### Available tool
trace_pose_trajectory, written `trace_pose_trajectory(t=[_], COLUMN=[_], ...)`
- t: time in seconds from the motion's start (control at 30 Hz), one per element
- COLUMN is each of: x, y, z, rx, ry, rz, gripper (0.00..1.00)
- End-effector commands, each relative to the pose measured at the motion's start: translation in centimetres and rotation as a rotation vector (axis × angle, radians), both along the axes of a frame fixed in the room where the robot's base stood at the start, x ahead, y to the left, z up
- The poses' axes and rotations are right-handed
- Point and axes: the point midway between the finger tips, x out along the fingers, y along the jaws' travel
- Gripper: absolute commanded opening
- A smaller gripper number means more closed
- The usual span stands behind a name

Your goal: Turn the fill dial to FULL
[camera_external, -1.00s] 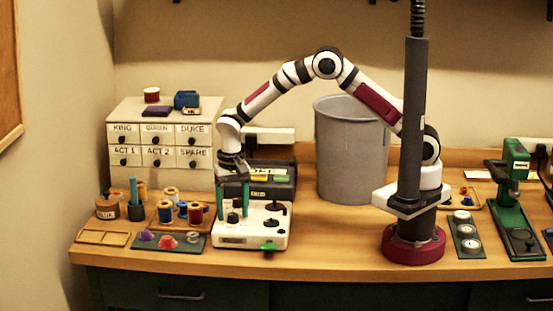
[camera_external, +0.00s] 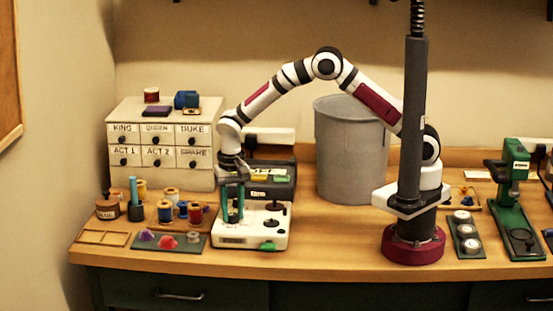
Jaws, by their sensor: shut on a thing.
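A white machine (camera_external: 250,238) with knobs on top and a green part (camera_external: 268,246) at its front right sits on the table, left of my base. My gripper (camera_external: 232,216) points down over the left part of this machine. Its teal fingers are shut on a small dark green knob (camera_external: 232,217), which looks to be the fill dial. The fingers cover much of the knob. A dark round knob (camera_external: 272,222) stands on the right part of the machine. The dial's markings, and where it points, are too small to read.
Thread spools (camera_external: 195,214) and a tray with coloured pieces (camera_external: 155,242) lie to the left. A labelled drawer cabinet (camera_external: 160,150) and a tall grey bin (camera_external: 350,150) stand behind.

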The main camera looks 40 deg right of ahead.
Motion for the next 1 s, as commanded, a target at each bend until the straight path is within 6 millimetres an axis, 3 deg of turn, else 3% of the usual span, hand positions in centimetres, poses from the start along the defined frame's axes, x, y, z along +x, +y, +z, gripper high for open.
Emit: trace_pose_trajectory(t=[0.27,1.0], x=[0.01,0.01], y=[-0.01,-0.01], z=[0.02,0.02], rx=[-0.001,0.000], ry=[0.000,0.000], rz=[0.141,0.836], gripper=[0.00,0.00])
